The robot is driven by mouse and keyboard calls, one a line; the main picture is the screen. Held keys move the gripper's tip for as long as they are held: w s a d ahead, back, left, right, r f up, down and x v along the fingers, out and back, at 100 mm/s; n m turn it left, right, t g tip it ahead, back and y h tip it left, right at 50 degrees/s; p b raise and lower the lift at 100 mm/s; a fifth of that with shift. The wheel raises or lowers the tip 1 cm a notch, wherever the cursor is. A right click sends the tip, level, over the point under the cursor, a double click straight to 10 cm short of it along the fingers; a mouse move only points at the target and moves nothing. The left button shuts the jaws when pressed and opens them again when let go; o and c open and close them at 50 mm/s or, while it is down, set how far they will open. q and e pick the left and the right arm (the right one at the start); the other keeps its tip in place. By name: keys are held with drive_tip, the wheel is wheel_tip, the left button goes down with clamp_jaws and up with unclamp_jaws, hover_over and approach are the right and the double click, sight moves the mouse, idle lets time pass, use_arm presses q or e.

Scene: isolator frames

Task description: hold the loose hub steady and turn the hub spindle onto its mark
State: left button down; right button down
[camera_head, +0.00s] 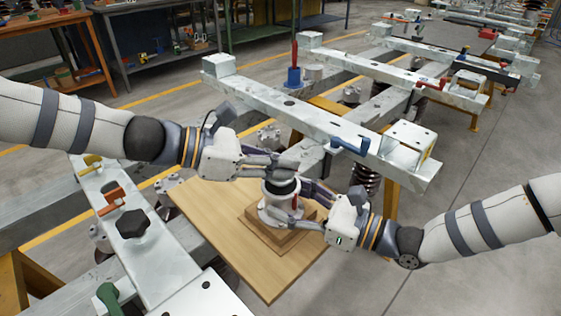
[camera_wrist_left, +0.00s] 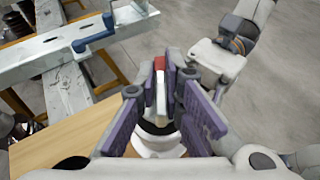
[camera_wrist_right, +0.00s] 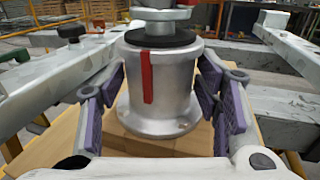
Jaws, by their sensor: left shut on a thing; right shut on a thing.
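The loose hub (camera_wrist_right: 178,85) is a silver flanged cylinder with a black collar (camera_wrist_right: 160,38) and a vertical red stripe (camera_wrist_right: 147,78) left of centre in the right wrist view. It stands upright on a stepped wooden block (camera_head: 251,221). My right gripper (camera_head: 307,205) is shut around the hub's body, one finger on each side. The hub spindle (camera_wrist_left: 161,95) rises from the collar; its top shows as a pale bar with a red end between my left fingers. My left gripper (camera_head: 285,167) is shut on it from above. Its alignment with the stripe cannot be told.
The block rests on a wooden board (camera_head: 200,235). Long pale metal beams (camera_head: 320,120) run behind it, with a blue clamp (camera_head: 350,146) and a red-and-blue tool (camera_head: 294,65) on them. A beam on the left carries a black knob (camera_head: 132,224). Open floor lies at the right.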

use_arm(q)
drive_tip(key=m+g, duration=0.4)
drive_tip(key=g, duration=0.1)
drive_tip(key=m+g+y, duration=0.1)
drive_tip(key=m+g, duration=0.3)
drive_tip(key=shift+w, duration=0.1)
drive_tip(key=shift+m+g+y, duration=0.3)
drive_tip(key=shift+m+g, duration=0.1)
drive_tip(key=c, duration=1.7)
unclamp_jaws()
